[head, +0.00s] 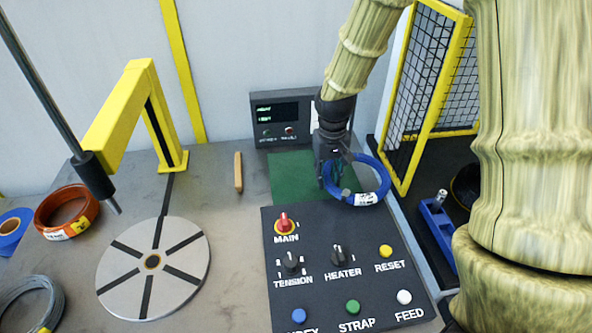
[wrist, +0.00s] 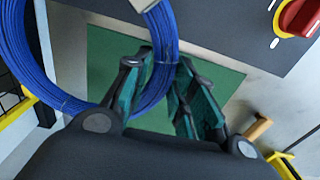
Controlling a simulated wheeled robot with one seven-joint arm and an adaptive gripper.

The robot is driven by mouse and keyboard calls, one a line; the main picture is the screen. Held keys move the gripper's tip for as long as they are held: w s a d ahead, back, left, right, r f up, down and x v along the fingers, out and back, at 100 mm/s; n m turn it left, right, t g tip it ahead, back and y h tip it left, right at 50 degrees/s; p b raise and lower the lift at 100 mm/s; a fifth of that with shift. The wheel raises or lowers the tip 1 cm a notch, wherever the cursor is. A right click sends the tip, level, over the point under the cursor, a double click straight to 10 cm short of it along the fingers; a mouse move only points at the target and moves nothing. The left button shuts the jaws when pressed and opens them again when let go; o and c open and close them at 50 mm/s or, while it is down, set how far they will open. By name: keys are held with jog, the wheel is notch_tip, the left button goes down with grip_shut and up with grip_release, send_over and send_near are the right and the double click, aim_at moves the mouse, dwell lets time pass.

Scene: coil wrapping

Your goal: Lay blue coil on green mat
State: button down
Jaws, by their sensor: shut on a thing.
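The blue coil (head: 374,186) is a ring of blue cable with a white tag, held by my gripper (head: 335,178) above the table. In the wrist view the blue coil (wrist: 84,104) passes between the fingers of my gripper (wrist: 168,80), which grip one side of the ring. The green mat (head: 286,184) lies flat at the back of the table, in front of a dark display box. In the wrist view the green mat (wrist: 108,60) shows below and behind the fingers. Part of the mat is hidden by the gripper and the control panel in the head view.
A black control panel (head: 318,268) with knobs and buttons stands just in front of the mat. The display box (head: 277,112) is behind it. A wooden stick (head: 239,172) lies to the left. A round turntable (head: 128,275), yellow post, orange coil (head: 82,222) and yellow mesh guard (head: 410,150) surround it.

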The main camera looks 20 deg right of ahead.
jog(key=p, duration=0.3)
send_over(286, 176)
jog(key=shift+f, duration=0.6)
jog(key=shift+f+p, duration=0.8)
jog(key=shift+f, duration=0.95)
jog(key=c, duration=1.2)
grip_release()
jog(key=shift+r, duration=0.15)
jog(key=shift+r+b, duration=1.55)
jog(key=shift+r, duration=4.3)
